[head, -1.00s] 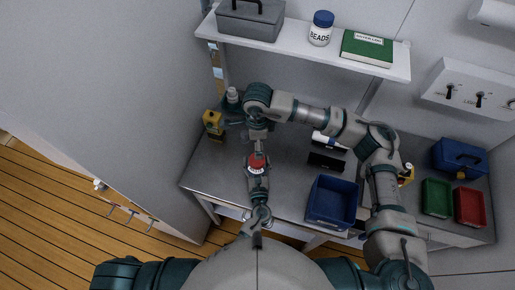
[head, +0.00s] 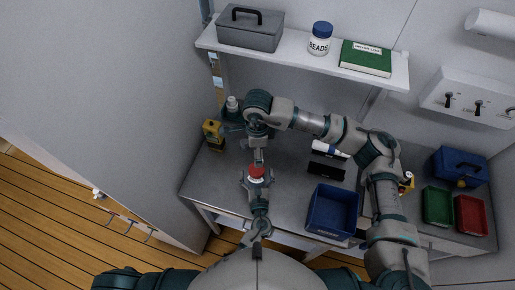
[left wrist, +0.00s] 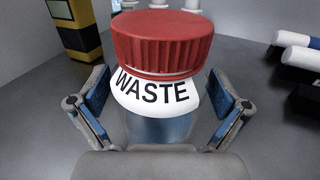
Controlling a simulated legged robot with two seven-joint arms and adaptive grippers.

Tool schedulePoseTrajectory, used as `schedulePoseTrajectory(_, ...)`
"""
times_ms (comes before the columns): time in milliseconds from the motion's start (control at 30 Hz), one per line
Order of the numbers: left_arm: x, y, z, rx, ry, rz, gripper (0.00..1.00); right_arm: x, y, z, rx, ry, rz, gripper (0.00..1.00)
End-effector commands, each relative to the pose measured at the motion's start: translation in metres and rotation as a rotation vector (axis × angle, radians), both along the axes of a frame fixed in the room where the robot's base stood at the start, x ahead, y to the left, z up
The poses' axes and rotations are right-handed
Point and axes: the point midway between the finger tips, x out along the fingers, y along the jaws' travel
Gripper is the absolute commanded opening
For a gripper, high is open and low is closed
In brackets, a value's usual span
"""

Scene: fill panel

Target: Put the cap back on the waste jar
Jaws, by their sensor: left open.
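The waste jar (left wrist: 160,125) is clear with a white collar reading WASTE, and stands on the grey bench. The ribbed red cap (left wrist: 162,42) sits over its top; I cannot tell whether it is fully seated. In the head view the cap (head: 257,172) shows from above. My left gripper (left wrist: 160,105) is open, with one finger on each side of the jar, below the cap and apart from it. My right arm reaches in from the right; its gripper (head: 259,154) is just beyond the cap, its fingers too small to read.
A yellow and black object (head: 213,134) stands left of the jar. A blue bin (head: 332,210) and a black block (head: 325,166) lie to the right. Green (head: 437,206) and red (head: 471,215) trays are farther right. A shelf (head: 300,63) overhangs the back.

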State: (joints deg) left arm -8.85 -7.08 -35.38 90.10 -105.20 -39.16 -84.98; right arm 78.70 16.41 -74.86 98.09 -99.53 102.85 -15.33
Motion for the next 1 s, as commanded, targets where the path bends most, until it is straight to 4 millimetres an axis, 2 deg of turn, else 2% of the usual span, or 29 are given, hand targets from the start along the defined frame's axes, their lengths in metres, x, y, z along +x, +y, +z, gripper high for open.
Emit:
schedulePoseTrajectory(200, -0.037, -0.002, -0.002, 0.001, 0.003, 0.000, 1.00, 0.000, 0.000, 0.000, 0.000, 0.000, 0.000, 0.88)
schedulePoseTrajectory(400, -0.061, -0.005, -0.001, 0.000, 0.002, 0.000, 1.00, 0.000, 0.000, 0.000, 0.000, 0.000, 0.000, 0.88)
schedulePoseTrajectory(1000, -0.066, -0.005, -0.001, 0.000, 0.002, 0.000, 1.00, 0.000, 0.000, 0.000, 0.000, 0.000, 0.000, 0.88)
